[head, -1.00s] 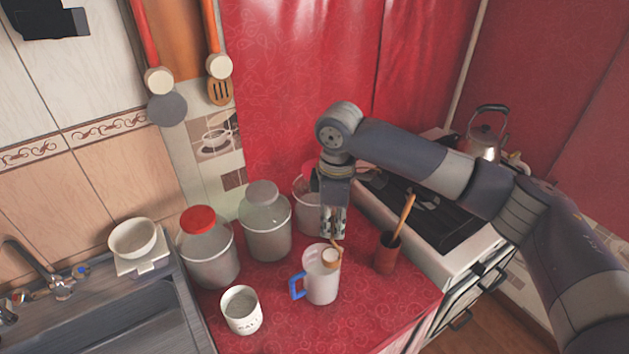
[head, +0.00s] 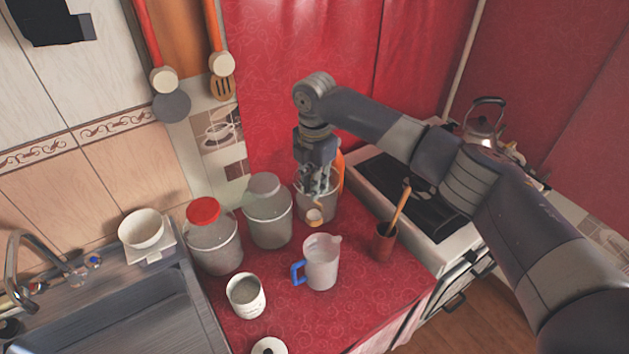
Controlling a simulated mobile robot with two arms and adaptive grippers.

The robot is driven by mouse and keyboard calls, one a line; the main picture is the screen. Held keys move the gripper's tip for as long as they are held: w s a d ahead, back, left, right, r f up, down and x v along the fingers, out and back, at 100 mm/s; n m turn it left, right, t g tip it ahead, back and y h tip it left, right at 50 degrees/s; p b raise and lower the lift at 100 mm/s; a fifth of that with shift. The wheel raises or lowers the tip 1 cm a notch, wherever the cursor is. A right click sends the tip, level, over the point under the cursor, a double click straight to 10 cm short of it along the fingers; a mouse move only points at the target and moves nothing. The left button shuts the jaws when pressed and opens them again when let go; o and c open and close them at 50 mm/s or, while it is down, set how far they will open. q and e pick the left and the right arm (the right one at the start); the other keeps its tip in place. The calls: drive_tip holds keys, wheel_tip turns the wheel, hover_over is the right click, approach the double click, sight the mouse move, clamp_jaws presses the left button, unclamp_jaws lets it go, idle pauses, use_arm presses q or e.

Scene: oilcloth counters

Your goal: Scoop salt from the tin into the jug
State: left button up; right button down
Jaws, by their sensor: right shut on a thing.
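The fingers hide most of the scoop's handle. The scoop's bowl looks pale, but I cannot tell whether salt is in it. It shows in front of a grey canister, behind the jug. The white jug (head: 321,265) with a blue handle stands upright on the red counter. The white salt tin (head: 245,297) stands open to the left of the jug and nearer the front. My left gripper is not in view.
Grey canisters stand behind, one with a red lid (head: 204,211), one with a grey lid (head: 263,184). A brown pot with a wooden utensil (head: 385,244) stands right of the jug, by the stove (head: 440,255). The sink is left.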

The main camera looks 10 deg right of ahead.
drive_tip(key=s+d+f+t+b, duration=0.1)
drive_tip(key=s+f+t+b, duration=0.1)
drive_tip(key=s+f+b, duration=0.2)
drive_tip(key=shift+s+f+b, duration=0.35)
drive_tip(key=shift+f+b, duration=0.05)
drive_tip(key=shift+b, duration=0.2)
drive_tip(key=shift+s, duration=0.15)
drive_tip(key=s+t, duration=0.1)
drive_tip(key=s+t+b, duration=0.1)
drive_tip(key=s+t+y, duration=0.1)
drive_tip(key=shift+d+f, duration=0.25)
drive_tip(key=shift+d, duration=0.1)
idle(0.4)
idle(0.6)
